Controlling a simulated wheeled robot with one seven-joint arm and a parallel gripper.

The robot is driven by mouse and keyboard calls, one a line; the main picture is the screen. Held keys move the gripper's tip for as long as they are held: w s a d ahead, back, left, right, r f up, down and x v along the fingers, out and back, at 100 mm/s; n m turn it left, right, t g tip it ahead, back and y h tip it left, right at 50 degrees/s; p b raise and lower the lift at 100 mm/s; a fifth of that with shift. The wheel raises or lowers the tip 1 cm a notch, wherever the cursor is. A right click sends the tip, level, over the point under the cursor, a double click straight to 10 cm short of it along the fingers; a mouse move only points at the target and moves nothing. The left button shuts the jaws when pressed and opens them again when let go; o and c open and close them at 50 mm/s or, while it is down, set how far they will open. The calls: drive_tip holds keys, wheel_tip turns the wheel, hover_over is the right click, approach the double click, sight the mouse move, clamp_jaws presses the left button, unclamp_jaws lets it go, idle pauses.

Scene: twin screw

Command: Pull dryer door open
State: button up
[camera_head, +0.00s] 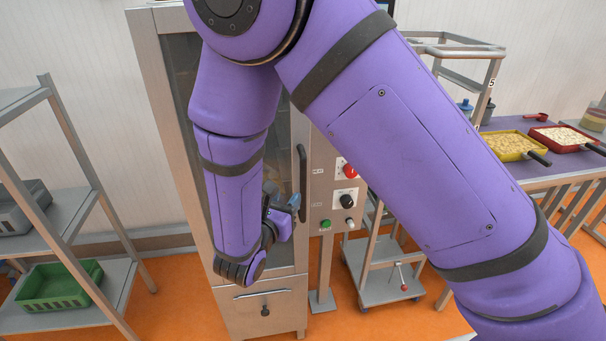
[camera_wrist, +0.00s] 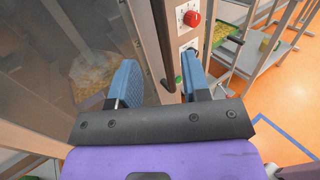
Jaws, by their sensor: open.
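The dryer is a tall grey metal cabinet with a glass-panelled door (camera_head: 181,75) that looks shut. Its dark vertical handle (camera_head: 302,180) runs along the door's right edge. In the wrist view the handle (camera_wrist: 163,40) appears beyond and between the two blue fingers. My gripper (camera_head: 290,206) is beside the handle's lower part, to its left in the head view. In the wrist view my gripper (camera_wrist: 160,85) is open, with the fingers apart. I cannot tell whether either finger touches the handle. My arm hides much of the door in the head view.
A control panel (camera_head: 322,205) with a red button and a black knob stands right of the handle. A shelf rack (camera_head: 75,180) with a green crate (camera_head: 58,287) is at left. A grey cart (camera_head: 385,275) and a purple table with trays are at right.

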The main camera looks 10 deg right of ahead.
sight(302, 175)
drive_tip(key=x, duration=1)
drive_tip(key=shift+w+d+r, duration=0.1)
drive_tip(key=shift+w+d, duration=0.05)
drive_tip(key=shift+d, duration=0.05)
clamp_jaws()
